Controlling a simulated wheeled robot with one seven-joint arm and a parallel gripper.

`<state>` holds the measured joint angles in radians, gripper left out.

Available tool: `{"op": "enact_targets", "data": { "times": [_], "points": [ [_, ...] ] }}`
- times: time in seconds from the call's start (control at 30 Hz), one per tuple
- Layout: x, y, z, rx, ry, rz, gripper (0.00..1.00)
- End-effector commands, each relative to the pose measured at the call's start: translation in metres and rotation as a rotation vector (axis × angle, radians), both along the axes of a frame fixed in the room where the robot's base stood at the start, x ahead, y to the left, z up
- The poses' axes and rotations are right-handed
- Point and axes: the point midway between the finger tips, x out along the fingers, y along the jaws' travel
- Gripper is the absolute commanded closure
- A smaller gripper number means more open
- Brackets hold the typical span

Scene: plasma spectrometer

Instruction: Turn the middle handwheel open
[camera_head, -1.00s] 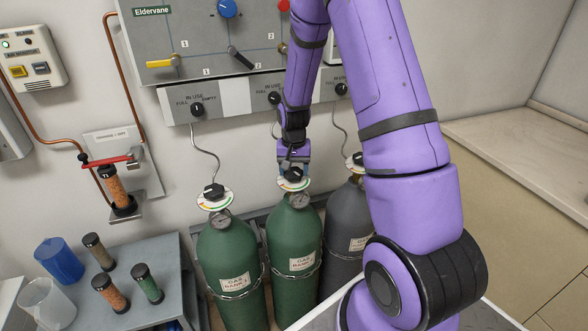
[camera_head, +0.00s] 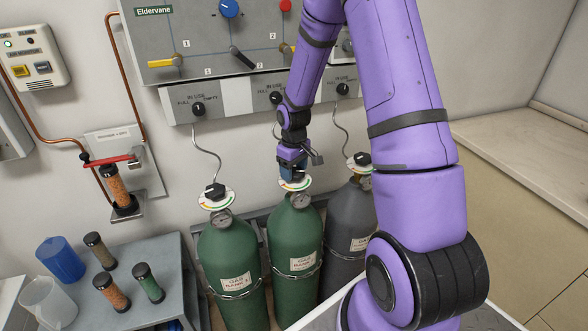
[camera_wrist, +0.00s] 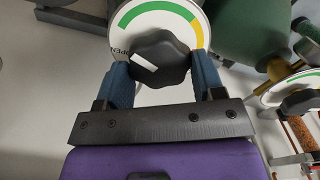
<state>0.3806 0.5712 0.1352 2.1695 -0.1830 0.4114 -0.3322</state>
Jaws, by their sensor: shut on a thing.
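The middle handwheel (camera_wrist: 160,58) is a black lobed knob with a white pointer mark, over a white dial disc (camera_wrist: 128,20) with a green and yellow arc. My gripper (camera_wrist: 163,82) is shut on it, one blue finger on each side in the wrist view. In the head view the gripper (camera_head: 293,170) is on top of the middle green cylinder (camera_head: 296,240) and hides most of the knob. The white pointer mark is tilted, at the knob's left in the wrist view. Lettering on the disc is partly hidden by the knob.
A left green cylinder (camera_head: 230,255) and a right grey cylinder (camera_head: 345,230) stand close on either side, each with its own handwheel. The grey panel (camera_head: 215,45) is behind. A side table (camera_head: 150,290) with several small columns and cups is at the lower left.

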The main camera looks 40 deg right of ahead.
Motion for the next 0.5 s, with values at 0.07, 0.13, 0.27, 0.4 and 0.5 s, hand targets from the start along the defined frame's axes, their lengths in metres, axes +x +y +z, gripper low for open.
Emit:
{"op": "enact_targets", "data": {
  "times": [0.07, 0.13, 0.27, 0.4, 0.5],
  "points": [
    [0.0007, -0.0004, 0.0006, 0.0, -0.002, 0.039, 0.61],
    [0.0008, 0.0, 0.0007, 0.0, -0.002, 0.068, 0.61],
    [0.0008, 0.0003, 0.0006, 0.0, -0.002, 0.107, 0.61],
    [0.0007, 0.0002, 0.0006, -0.001, -0.002, 0.13, 0.61],
    [0.0007, 0.0002, 0.0006, -0.001, -0.002, 0.137, 0.61]
  ]
}}
